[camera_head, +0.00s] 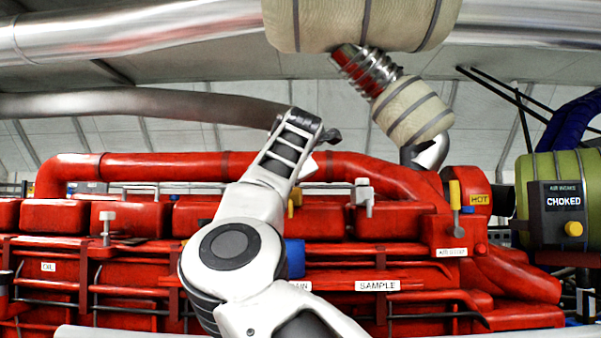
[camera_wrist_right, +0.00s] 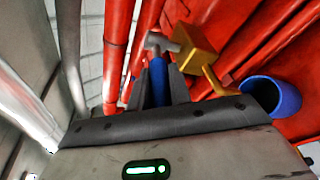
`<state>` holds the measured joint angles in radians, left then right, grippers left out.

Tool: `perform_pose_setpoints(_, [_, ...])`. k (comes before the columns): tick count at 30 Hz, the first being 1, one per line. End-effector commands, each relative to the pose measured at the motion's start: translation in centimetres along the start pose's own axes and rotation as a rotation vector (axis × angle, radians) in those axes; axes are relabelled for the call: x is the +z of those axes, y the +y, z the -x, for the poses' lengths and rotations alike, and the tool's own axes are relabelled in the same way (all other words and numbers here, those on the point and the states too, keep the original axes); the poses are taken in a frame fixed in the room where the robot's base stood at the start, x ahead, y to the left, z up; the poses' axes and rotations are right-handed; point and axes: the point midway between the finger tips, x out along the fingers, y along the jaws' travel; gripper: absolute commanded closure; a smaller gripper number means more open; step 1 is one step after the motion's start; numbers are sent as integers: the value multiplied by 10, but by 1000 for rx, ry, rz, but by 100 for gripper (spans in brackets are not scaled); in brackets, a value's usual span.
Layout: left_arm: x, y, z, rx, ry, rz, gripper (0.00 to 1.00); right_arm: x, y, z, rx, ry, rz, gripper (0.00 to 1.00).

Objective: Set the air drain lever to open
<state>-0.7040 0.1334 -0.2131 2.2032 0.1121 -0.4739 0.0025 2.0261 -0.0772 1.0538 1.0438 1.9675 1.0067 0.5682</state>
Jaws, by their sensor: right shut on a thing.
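In the right wrist view, my right gripper (camera_wrist_right: 160,88) is shut on a blue bar (camera_wrist_right: 158,78), apparently the air drain lever's handle. A silver head (camera_wrist_right: 160,42) joins the bar's far end, beside a yellow block (camera_wrist_right: 197,50). In the head view my white right arm crosses the middle and hides its gripper and the lever; a bit of yellow part (camera_head: 293,200) shows past it. A white label (camera_head: 301,286) ending in "AIN" is partly covered by the arm. The lever's open mark is not visible. My left gripper is not in view.
A blue cylinder (camera_wrist_right: 276,96) stands close to the right of the gripper. Red pipes and engine parts lie just beyond. In the head view a silver T-handle (camera_head: 363,196), a yellow lever (camera_head: 455,194) and a CHOKED indicator box (camera_head: 562,212) stand to the right.

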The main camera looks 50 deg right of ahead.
Motion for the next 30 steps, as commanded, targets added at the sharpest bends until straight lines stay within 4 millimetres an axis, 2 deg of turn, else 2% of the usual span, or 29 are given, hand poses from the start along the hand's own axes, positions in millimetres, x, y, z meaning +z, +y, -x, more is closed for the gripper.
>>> perform_pose_setpoints(11, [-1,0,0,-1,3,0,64,0,0,0,3,4,2,100])
perform_pose_setpoints(12, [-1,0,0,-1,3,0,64,0,0,0,3,4,2,72])
perform_pose_setpoints(14, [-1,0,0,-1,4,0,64,0,0,0,2,4,2,59])
perform_pose_setpoints(24, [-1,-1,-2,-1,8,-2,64,-1,0,3,3,3,1,59])
perform_pose_setpoints(26, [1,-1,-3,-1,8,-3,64,-1,0,8,4,2,1,59])
perform_pose_setpoints(30, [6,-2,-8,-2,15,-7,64,-2,-2,32,7,1,-2,59])
